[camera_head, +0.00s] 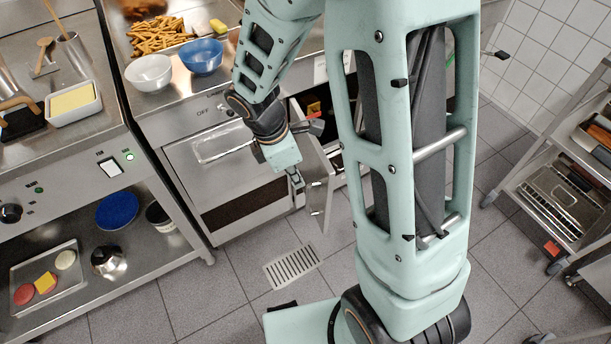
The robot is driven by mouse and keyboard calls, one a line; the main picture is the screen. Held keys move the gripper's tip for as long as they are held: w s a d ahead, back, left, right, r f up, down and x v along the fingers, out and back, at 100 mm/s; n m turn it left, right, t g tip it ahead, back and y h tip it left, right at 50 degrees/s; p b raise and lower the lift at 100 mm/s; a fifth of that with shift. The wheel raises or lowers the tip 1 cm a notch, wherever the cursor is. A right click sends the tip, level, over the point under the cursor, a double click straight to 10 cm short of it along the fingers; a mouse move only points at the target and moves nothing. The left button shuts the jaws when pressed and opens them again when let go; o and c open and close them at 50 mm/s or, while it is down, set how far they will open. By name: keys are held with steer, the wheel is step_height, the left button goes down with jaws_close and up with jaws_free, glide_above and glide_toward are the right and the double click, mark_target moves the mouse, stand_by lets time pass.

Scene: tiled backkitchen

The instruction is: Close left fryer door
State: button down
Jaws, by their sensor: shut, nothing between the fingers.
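The fryer is a stainless cabinet below the counter. Its left front door (225,168) has a long bar handle and looks flush or nearly flush with the cabinet; I cannot tell whether it is fully shut. A second metal door (318,190), to its right, stands swung out into the room, with part of the dark interior showing behind it. My gripper (295,183) points downward, shut and empty, just left of the swung-out door and in front of the right edge of the left door. I cannot tell whether its tip touches either door. My arm hides much of the right side.
A blue bowl (202,56), a white bowl (149,72) and fries (158,36) are on the counter above. A floor drain (292,266) lies in clear tiled floor before the fryer. A steel table (85,172) stands left; a wheeled rack (552,195) stands right.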

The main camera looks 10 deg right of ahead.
steer(key=b, duration=0.2)
glide_toward(320, 189)
steer(key=s+a+f, duration=0.3)
steer(key=s, duration=0.2)
steer(key=d, duration=0.2)
steer(key=w+d, duration=0.1)
steer(key=d, duration=0.1)
steer(key=shift+f, duration=0.1)
